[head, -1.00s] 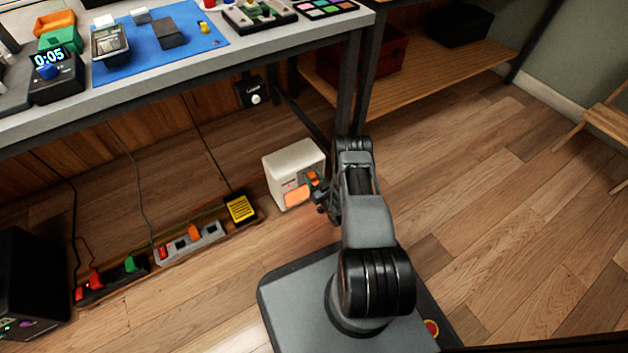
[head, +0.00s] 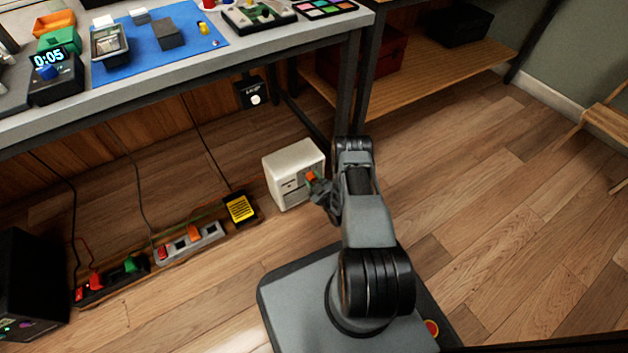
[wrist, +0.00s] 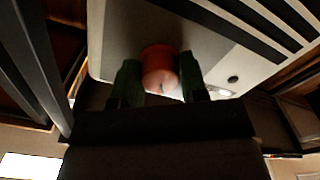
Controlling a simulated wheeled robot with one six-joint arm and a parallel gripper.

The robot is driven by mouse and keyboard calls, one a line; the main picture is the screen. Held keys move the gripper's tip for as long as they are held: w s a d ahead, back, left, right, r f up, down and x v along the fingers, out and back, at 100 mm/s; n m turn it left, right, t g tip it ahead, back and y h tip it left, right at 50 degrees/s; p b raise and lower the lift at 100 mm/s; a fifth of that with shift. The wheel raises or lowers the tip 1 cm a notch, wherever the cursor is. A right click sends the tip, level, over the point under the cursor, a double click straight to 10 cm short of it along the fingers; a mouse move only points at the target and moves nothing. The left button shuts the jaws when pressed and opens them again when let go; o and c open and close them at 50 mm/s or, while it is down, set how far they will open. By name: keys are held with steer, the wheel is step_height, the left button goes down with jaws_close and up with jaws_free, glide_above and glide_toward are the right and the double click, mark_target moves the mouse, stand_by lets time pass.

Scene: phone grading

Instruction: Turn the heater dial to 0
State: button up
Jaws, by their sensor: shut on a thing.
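The heater is a small cream box (head: 287,165) on the floor under the bench. In the wrist view its pale front face (wrist: 215,65) fills the upper part, with dark slots at the upper right. An orange-red round dial (wrist: 160,68) sits on that face. My gripper (wrist: 158,84) has its two green-tipped fingers on either side of the dial and is shut on it. In the head view my gripper (head: 315,181) is at the heater's front right, partly hidden by the arm. The dial's setting and any numbers cannot be read.
Power strips (head: 190,243) with coloured switches and a yellow-faced box (head: 240,208) lie on the floor to the left. A table leg (head: 347,95) stands close behind the heater. The workbench edge (head: 200,85) is overhead. Floor at right is clear.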

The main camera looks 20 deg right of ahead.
steer(key=shift+n, duration=1.1)
steer(key=o, duration=0.9)
steer(key=shift+s, duration=0.1)
